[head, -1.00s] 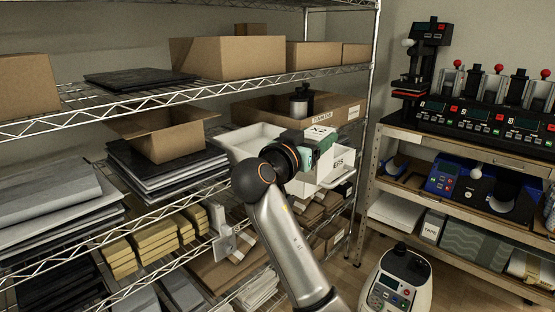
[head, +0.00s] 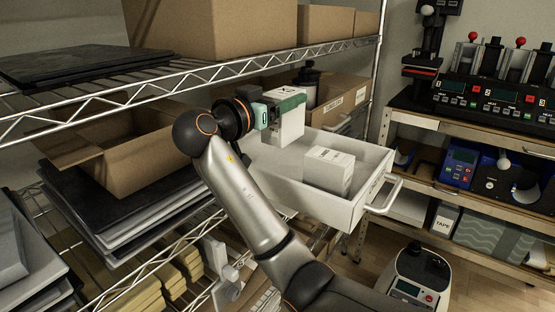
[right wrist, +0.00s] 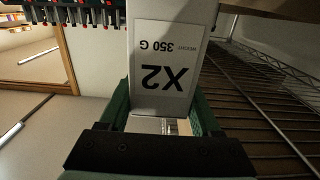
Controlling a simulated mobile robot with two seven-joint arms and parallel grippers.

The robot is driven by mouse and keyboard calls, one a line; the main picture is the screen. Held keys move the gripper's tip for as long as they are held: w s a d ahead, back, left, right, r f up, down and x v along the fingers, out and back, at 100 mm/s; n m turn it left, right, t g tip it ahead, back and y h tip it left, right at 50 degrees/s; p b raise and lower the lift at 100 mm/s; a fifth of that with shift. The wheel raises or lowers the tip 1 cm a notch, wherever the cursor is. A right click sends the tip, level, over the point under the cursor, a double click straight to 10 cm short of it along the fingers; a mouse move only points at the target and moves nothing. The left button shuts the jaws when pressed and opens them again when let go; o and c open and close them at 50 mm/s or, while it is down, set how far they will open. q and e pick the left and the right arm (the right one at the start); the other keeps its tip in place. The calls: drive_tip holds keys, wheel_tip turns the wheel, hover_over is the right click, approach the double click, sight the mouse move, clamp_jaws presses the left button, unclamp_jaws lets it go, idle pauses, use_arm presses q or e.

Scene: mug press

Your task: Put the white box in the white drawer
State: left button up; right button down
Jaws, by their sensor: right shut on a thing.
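My right gripper (head: 290,103) is shut on a white box (head: 288,127) and holds it upright above the back part of the open white drawer (head: 322,206). In the right wrist view the box (right wrist: 165,60) sits between the green fingers and shows an "X2" and "350 G" label. A second white box (head: 329,172) stands inside the drawer, toward its front end. The drawer has a handle (head: 388,196) at its right end. My arm hides part of the drawer's left side. My left gripper is not in view.
A wire shelf (head: 200,85) with cardboard boxes runs above and behind the arm. An open cardboard box (head: 125,165) is on the left. A cardboard bin (head: 342,98) and a dark canister (head: 309,84) stand behind the drawer. The drawer floor beside the second box is clear.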

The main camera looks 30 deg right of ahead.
sight(283, 133)
wheel_tip(283, 133, down, 5)
drive_tip(key=shift+f, duration=0.15)
wheel_tip(283, 133, down, 2)
drive_tip(key=shift+f, duration=0.1)
wheel_tip(283, 133, down, 3)
drive_tip(key=shift+r, duration=0.2)
drive_tip(key=shift+f, duration=0.1)
drive_tip(key=c, duration=0.5)
unclamp_jaws()
drive_tip(key=o, duration=0.4)
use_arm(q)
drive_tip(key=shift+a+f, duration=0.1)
